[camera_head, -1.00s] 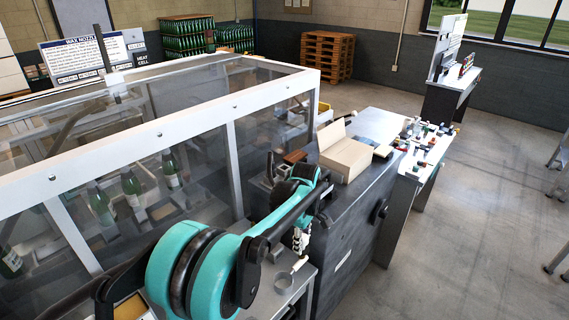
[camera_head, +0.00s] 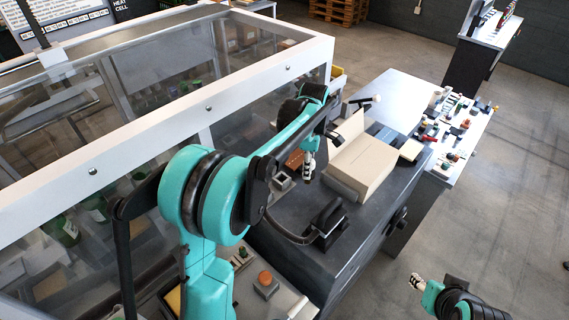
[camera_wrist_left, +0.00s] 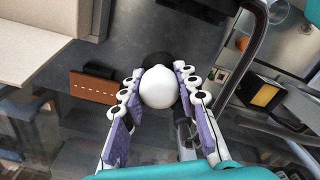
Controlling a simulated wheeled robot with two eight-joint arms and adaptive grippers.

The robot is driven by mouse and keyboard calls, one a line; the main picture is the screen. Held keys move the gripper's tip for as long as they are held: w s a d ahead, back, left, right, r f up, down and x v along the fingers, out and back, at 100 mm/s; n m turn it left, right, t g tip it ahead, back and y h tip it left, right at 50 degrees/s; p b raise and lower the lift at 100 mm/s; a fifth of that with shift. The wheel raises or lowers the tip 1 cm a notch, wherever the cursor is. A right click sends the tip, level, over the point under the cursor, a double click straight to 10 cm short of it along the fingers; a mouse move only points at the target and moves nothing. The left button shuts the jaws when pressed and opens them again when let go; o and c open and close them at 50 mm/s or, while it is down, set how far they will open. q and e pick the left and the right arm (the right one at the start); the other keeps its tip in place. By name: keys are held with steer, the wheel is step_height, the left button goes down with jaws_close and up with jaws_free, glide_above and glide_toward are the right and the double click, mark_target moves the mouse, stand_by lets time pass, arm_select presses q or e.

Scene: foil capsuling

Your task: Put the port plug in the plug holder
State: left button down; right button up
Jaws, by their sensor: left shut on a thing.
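My left gripper (camera_head: 308,166) is over the dark machine top, beside the clear enclosure. In the left wrist view it is shut on a white, rounded knob-like thing (camera_wrist_left: 158,88), which I take to be the port plug; a dark part shows behind it. A reddish-brown block with a row of small marks (camera_wrist_left: 97,88), perhaps the plug holder, lies left of the fingers. It also shows in the head view (camera_head: 295,158), partly behind the arm. My right gripper (camera_head: 417,282) is at the lower right, away from the machine; its finger gap is unclear.
A black curved handle (camera_head: 328,220) rises from the machine top (camera_head: 285,212) in front. The framed clear enclosure (camera_head: 262,110) is on the left. A side table (camera_head: 455,135) holds many small items.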

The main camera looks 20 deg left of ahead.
arm_select(q)
steer(key=shift+w+a, duration=0.15)
steer(key=shift+w, duration=0.1)
steer(key=w+a+f, duration=0.1)
steer(key=a+f, duration=0.2)
steer(key=w+a+f, duration=0.1)
steer(key=a+f, duration=0.2)
steer(key=a, duration=0.1)
steer(key=w+a+f+p, duration=0.1)
steer(key=a+f, duration=0.3)
steer(key=shift+w, duration=0.25)
steer(key=shift+w+f, duration=0.1)
steer(key=shift+f, duration=0.3)
steer(key=c, duration=1.1)
jaws_free()
steer(key=shift+f, duration=0.1)
steer(key=shift+c, duration=0.2)
